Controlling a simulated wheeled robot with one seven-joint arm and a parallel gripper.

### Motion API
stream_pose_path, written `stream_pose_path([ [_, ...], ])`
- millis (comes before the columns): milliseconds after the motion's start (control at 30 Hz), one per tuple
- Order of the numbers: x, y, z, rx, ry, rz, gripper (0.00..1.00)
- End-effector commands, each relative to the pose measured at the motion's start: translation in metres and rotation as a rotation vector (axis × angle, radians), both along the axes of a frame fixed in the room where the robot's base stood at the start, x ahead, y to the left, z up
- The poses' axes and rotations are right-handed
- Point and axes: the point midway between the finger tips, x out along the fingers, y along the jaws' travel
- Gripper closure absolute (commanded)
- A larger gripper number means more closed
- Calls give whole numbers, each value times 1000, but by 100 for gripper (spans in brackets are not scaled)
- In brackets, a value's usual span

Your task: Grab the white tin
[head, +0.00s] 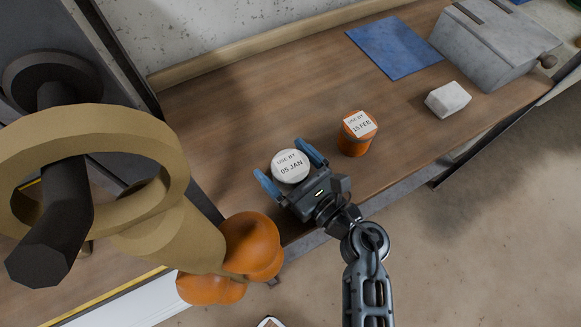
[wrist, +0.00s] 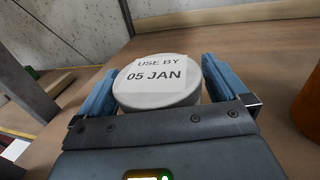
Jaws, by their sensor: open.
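The white tin (head: 291,167) is round and stands on the wooden bench, with a label reading "USE BY 05 JAN" on its top. It also shows in the wrist view (wrist: 157,84), between the two blue fingers. My gripper (head: 289,165) is open, with one finger on each side of the tin. In the wrist view the gripper (wrist: 154,85) shows a narrow gap at the tin's right side, and the left finger is very close to it. The lower part of the tin is hidden behind the gripper body.
An orange tin (head: 356,138) labelled "15 FEB" stands just right of my gripper. A pale block (head: 448,99), a blue mat (head: 394,47) and a grey box (head: 495,42) lie farther right. A large tan ring (head: 95,128) and orange rounded shapes (head: 250,245) are at the left.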

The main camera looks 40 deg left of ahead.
Motion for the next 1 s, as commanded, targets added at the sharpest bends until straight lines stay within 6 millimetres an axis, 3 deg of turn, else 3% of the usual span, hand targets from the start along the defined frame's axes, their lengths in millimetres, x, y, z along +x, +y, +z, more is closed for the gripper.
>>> stream_pose_path([
  [267, 1, 3, 0, 0, 0, 0, 0],
  [900, 0, 3, 0, 0, 0, 0, 61],
  [1000, 1, 3, 1, 2, 0, 0, 64],
])
